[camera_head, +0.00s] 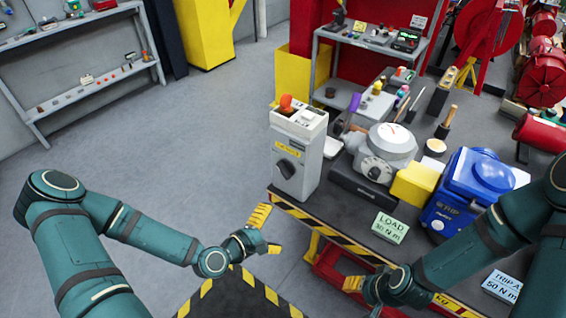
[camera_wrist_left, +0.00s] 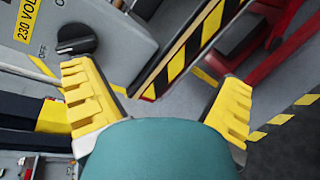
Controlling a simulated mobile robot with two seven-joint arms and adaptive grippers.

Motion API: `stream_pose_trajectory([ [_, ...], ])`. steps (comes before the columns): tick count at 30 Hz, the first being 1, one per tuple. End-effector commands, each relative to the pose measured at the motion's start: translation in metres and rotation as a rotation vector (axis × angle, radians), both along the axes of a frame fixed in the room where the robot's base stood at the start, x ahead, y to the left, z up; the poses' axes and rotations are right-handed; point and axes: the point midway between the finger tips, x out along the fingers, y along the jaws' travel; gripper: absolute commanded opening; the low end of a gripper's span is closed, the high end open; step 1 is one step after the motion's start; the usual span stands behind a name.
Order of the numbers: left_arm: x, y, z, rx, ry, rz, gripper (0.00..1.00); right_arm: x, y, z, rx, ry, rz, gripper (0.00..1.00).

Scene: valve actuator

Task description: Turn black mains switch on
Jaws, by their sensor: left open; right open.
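The black mains switch (camera_head: 289,168) is a rotary knob on the front of a grey box (camera_head: 308,170), below a yellow label. In the left wrist view the black knob (camera_wrist_left: 77,40) is at the upper left, just beyond one yellow finger, with a small OFF marking near it. My left gripper (camera_head: 267,232) is open and empty, below and in front of the box, with its fingers apart from the knob. It also shows open in the left wrist view (camera_wrist_left: 165,95). My right gripper (camera_head: 358,292) is open at the table's front edge, partly hidden by its own wrist.
The box stands at the left corner of a dark table (camera_head: 335,222) with a striped edge. A grey valve actuator (camera_head: 385,155), a yellow block (camera_head: 414,184), a blue unit (camera_head: 465,190) and a LOAD sign (camera_head: 390,227) stand to its right. The floor left of the box is clear.

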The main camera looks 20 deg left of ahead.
Motion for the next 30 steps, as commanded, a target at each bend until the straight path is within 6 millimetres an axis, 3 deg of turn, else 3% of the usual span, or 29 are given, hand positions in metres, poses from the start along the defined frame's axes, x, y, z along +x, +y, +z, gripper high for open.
stream_pose_trajectory([
  [1, 0.004, 0.016, 0.019, -0.075, -0.026, 0.068, 0.96, 0.001, 0.0, 0.01, 0.0, -0.002, -0.003, 0.47],
  [3, 0.008, 0.032, 0.037, -0.162, -0.063, 0.132, 0.96, 0.002, -0.001, 0.015, 0.0, -0.005, -0.005, 0.47],
  [10, 0.013, 0.06, 0.065, -0.304, -0.134, 0.226, 0.96, 0.004, -0.002, 0.022, -0.001, -0.009, -0.009, 0.47],
  [17, 0.036, 0.051, 0.067, -0.314, -0.14, 0.227, 0.96, 0.004, -0.002, 0.025, 0.0, -0.01, -0.008, 0.47],
  [30, 0.114, 0.023, 0.067, -0.312, -0.138, 0.227, 0.96, 0.003, -0.002, 0.034, 0.001, -0.009, -0.007, 0.47],
])
